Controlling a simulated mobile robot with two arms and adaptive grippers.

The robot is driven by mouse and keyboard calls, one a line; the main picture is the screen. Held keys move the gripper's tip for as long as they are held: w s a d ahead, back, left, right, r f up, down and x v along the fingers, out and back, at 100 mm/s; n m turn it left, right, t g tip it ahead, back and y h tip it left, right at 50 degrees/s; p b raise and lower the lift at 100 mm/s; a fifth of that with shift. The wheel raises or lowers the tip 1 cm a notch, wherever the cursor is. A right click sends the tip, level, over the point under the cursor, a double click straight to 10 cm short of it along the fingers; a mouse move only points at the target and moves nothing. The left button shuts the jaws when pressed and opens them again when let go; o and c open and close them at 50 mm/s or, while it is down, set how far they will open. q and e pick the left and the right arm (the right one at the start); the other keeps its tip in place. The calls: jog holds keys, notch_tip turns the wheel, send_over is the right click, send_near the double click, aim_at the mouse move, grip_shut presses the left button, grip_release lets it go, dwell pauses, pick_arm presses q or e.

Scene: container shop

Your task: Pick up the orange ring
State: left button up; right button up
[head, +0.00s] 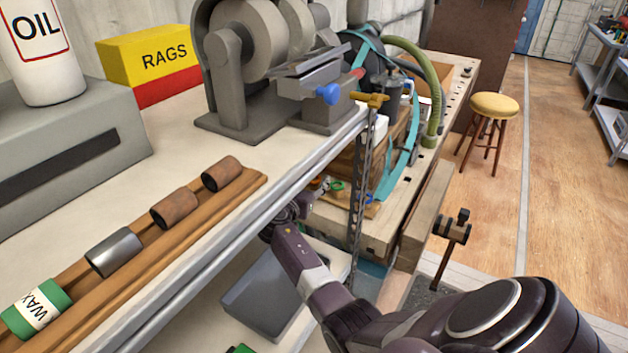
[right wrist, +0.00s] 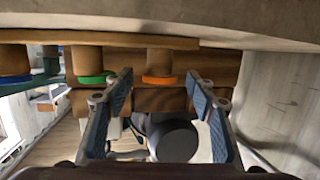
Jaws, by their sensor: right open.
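In the right wrist view, the orange ring (right wrist: 159,80) is a thin band at the lower end of a short brown cylinder under a wooden board. My right gripper (right wrist: 159,76) is open, with one blue-padded finger on each side of the orange ring and a gap to both. Nothing is held. My left gripper is in neither view.
A green ring (right wrist: 92,80) sits on a neighbouring cylinder, left of the left finger. A blue ring (right wrist: 57,79) is further left. In the head view, the bench edge (head: 240,225) runs beside my right arm, and a grey bin (head: 262,300) lies below.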

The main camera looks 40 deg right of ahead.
jog(key=c, duration=0.6)
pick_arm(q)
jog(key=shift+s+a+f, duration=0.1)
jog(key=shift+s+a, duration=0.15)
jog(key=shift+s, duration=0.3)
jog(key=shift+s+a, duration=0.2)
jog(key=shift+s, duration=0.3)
pick_arm(e)
jog(key=shift+c, duration=1.1)
